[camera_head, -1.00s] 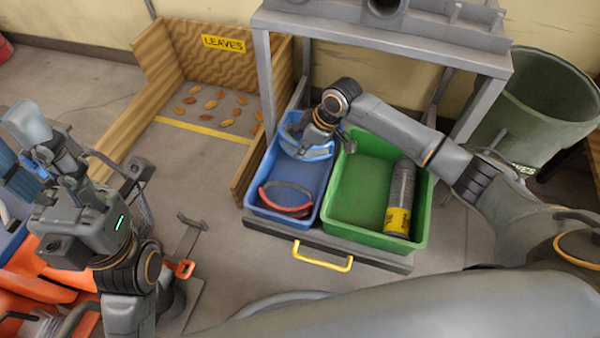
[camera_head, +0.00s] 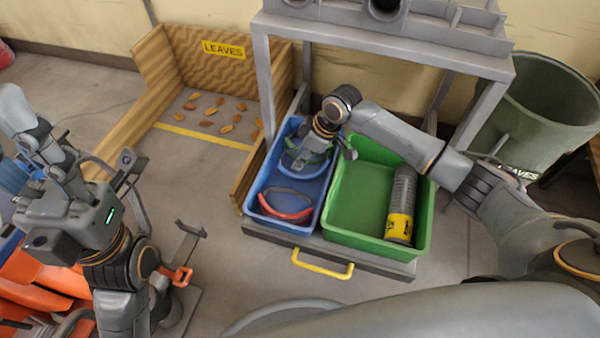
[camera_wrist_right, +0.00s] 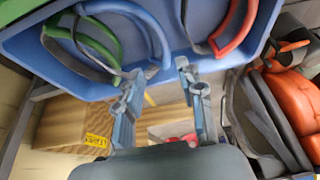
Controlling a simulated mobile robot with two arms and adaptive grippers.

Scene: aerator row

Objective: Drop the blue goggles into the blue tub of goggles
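The blue goggles (camera_wrist_right: 150,35) lie inside the blue tub (camera_head: 253,213), beside the red goggles (camera_head: 288,216) and a green pair (camera_wrist_right: 98,38). In the head view the blue goggles (camera_head: 293,168) are partly hidden under my right gripper (camera_head: 312,160). In the right wrist view my right gripper (camera_wrist_right: 160,92) has its two fingers spread with a clear gap and nothing between them. Its left fingertip is close to the end of the blue goggles; I cannot tell if they touch.
A green tub (camera_head: 350,232) holding a dark cylinder with a yellow label (camera_head: 400,205) stands right of the blue tub. Both sit on a tray with a yellow handle (camera_head: 322,268) under a grey frame (camera_head: 390,48). A wooden leaf bay (camera_head: 240,75) stands left, a green bin (camera_head: 545,110) right.

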